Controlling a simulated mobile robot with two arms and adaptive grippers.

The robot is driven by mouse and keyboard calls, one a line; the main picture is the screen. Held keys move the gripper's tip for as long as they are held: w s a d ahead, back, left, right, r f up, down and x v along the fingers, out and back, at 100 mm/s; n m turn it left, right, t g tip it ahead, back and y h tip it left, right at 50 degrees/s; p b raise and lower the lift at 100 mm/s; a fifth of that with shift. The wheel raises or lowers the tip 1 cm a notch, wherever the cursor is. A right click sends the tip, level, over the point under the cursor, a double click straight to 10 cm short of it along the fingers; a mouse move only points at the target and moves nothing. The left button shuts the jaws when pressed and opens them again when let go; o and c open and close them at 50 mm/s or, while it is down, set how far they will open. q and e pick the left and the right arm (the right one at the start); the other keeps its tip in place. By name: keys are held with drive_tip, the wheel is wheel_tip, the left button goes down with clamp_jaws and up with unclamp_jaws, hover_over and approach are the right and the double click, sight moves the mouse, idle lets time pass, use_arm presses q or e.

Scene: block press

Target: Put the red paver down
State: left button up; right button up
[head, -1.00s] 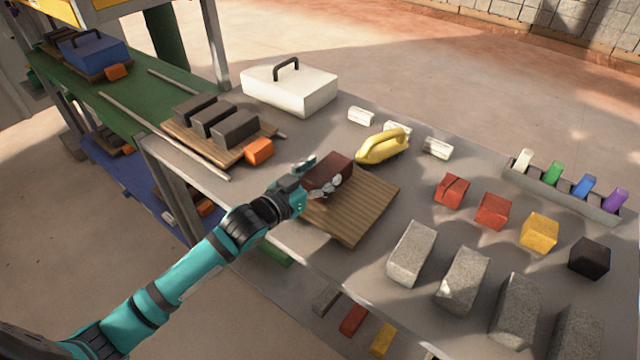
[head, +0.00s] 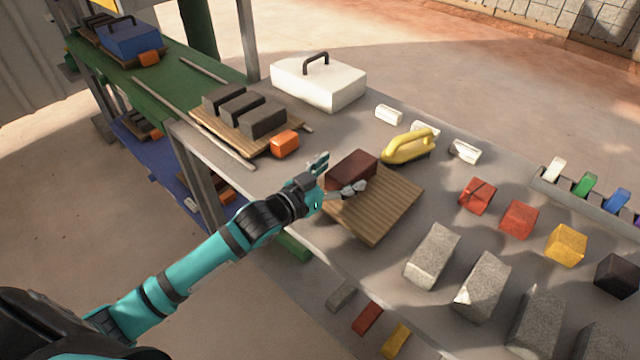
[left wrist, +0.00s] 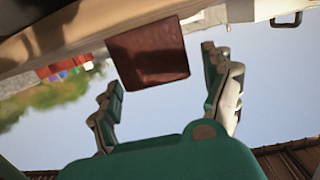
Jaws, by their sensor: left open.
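The red paver (head: 350,170), a dark red-brown block, rests on the left back part of a slatted wooden board (head: 378,208) on the grey table. My left gripper (head: 338,175) is open at the paver's left end, with one finger on the far side and one on the near side. In the left wrist view the paver (left wrist: 148,55) shows ahead of the spread fingers (left wrist: 165,82), with a gap to each. My right gripper is not in view.
A yellow-handled brush (head: 409,147) lies behind the board. A second board with dark blocks (head: 240,112) and an orange block (head: 285,143) is to the left. A white case (head: 318,83) stands at the back. Grey blocks (head: 433,255) and coloured cubes (head: 519,218) are on the right.

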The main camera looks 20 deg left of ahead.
use_arm(q)
drive_tip(key=v, duration=1)
drive_tip(key=shift+s+r, duration=0.1)
